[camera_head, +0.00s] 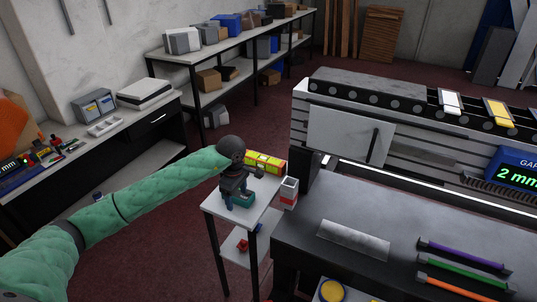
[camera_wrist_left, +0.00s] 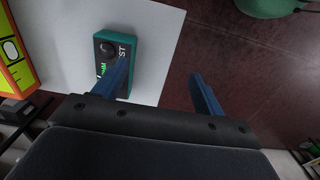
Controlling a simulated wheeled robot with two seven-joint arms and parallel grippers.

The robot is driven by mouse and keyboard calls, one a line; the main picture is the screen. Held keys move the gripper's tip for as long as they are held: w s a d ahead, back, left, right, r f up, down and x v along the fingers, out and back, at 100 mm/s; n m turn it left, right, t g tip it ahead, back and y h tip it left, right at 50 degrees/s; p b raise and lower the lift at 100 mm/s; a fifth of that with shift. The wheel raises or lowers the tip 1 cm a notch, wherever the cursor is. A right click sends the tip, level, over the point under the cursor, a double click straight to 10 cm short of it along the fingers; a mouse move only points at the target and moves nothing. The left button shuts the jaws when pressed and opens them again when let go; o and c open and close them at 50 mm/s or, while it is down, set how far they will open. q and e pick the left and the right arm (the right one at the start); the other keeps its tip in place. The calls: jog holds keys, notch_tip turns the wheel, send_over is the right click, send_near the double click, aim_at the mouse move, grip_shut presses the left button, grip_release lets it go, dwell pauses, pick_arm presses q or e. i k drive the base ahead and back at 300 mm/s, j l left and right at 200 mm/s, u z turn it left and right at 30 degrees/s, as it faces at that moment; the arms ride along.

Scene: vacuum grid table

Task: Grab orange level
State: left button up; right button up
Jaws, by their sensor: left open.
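The orange level (camera_head: 265,162), a block with orange edges and a yellow-green face, lies on the back of a small white stand. Part of it shows at the left edge of the left wrist view (camera_wrist_left: 16,62); the rest is cut off there. My left gripper (camera_wrist_left: 162,88) is open and empty, its blue fingers spread apart. In the head view it hangs over the stand, in front of the level. One finger overlaps a teal device (camera_wrist_left: 122,58) in the wrist view; whether they touch I cannot tell. My right gripper is out of view.
The dark workbench (camera_head: 300,235) adjoins on the right, bearing purple, green and orange rods (camera_head: 455,286). Open floor lies left of the stand.

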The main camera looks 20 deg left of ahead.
aim_at(277, 167)
jog(key=i, duration=0.9)
